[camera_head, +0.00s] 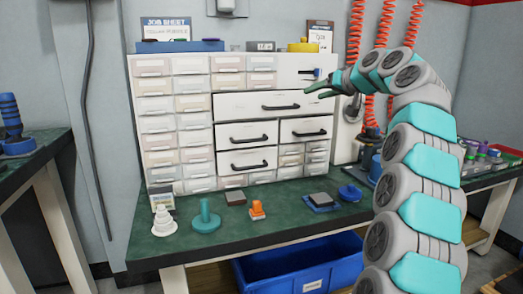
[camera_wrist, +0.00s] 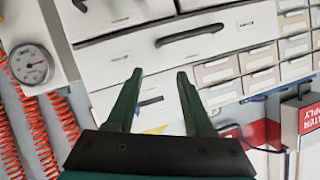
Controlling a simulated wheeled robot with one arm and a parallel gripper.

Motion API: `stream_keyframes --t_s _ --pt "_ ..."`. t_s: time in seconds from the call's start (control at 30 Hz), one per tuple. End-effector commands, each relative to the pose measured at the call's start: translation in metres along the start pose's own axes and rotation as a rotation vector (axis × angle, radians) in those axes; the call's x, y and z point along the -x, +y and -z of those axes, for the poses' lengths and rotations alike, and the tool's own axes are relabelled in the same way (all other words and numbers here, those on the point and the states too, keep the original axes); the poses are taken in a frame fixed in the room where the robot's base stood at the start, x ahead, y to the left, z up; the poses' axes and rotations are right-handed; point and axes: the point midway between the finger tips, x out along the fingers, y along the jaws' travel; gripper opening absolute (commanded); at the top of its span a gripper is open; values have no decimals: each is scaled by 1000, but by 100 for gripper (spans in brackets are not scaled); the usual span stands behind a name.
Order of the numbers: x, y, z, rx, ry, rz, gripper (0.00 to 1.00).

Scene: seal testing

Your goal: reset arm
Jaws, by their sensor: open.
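My gripper (camera_head: 320,84) is raised at the right in front of the upper part of the white drawer cabinet (camera_head: 205,98). In the wrist view my gripper (camera_wrist: 160,75) is open, its two dark green fingers spread with nothing between them. Behind the fingers the wrist view shows white drawer fronts with a dark bar handle (camera_wrist: 190,35); they look tilted there. I cannot tell how far the fingertips are from the cabinet. My segmented grey and teal arm fills the right side of the head view.
On the green bench (camera_head: 270,222) stand a white stepped cone (camera_head: 163,222), a teal peg on a base (camera_head: 206,218), an orange part (camera_head: 257,210) and a blue knob (camera_head: 350,192). A blue bin (camera_head: 300,265) is below. Red coiled hoses (camera_head: 385,25) hang behind my arm.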

Motion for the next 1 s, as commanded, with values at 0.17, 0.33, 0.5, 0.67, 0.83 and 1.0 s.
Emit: stream_keyframes --t_s 0.17,0.33,0.5,0.67,0.83,1.0 --pt "6 -38 -47 -54 -158 20 52" --pt "20 -71 -104 -83 -311 11 52" --pt "45 -98 -171 -97 -468 -20 52" --pt "78 -116 -239 -103 -614 -71 52" --pt "125 -125 -316 -105 -766 -147 52" --pt "182 -125 -393 -109 -912 -242 52"
